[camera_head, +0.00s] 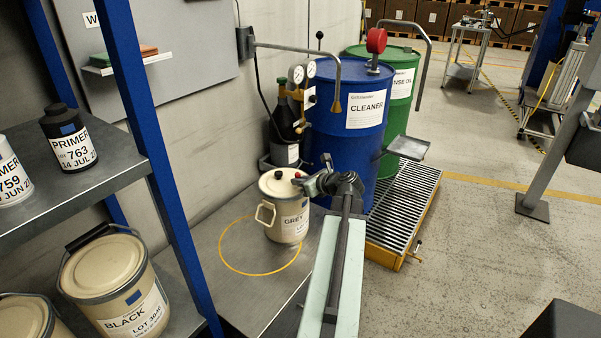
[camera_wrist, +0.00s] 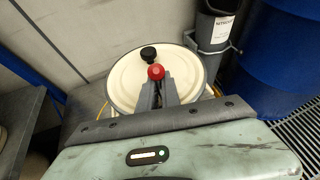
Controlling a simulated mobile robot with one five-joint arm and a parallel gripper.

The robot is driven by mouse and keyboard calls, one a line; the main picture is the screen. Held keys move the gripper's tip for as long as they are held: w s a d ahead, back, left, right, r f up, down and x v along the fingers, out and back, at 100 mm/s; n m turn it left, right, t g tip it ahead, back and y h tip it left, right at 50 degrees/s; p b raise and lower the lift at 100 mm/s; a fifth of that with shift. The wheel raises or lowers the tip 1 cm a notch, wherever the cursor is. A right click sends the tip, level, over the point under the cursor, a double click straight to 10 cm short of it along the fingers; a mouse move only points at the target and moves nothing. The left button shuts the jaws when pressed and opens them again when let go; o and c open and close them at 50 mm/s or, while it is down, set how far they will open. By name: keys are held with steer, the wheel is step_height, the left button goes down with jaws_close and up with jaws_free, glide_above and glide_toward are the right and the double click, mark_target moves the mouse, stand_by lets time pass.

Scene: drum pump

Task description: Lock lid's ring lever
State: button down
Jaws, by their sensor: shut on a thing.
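The cream pail labelled GREY (camera_head: 291,228) stands upright with its round cream lid (camera_wrist: 128,88) on. A black knob (camera_wrist: 148,53) sits on the lid's far part, and a red knob (camera_wrist: 156,72) is nearer its middle; the red knob also shows in the head view (camera_head: 299,176). My gripper (camera_wrist: 157,84) reaches over the lid from the near side, its grey fingers shut at the red knob. The red knob seems to be the end of the ring lever; the lever's arm is hidden under my fingers.
The blue CLEANER drum (camera_head: 342,150) and a dark bottle holder (camera_wrist: 213,32) are close behind. A shelf post (camera_head: 160,150) and shelved tins are at the left. Open floor lies to the right.

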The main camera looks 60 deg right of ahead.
steer(key=shift+w+g+p, duration=0.1)
steer(key=shift+g+p, duration=0.5)
steer(key=shift+f, duration=0.15)
steer(key=c, duration=1.6)
jaws_free()
steer(key=shift+o, duration=0.2)
steer(key=p+v, duration=0.4)
steer(key=v, duration=0.3)
steer(key=shift+s+r, duration=0.2)
steer(key=shift+s, duration=0.05)
steer(key=shift+o, duration=0.2)
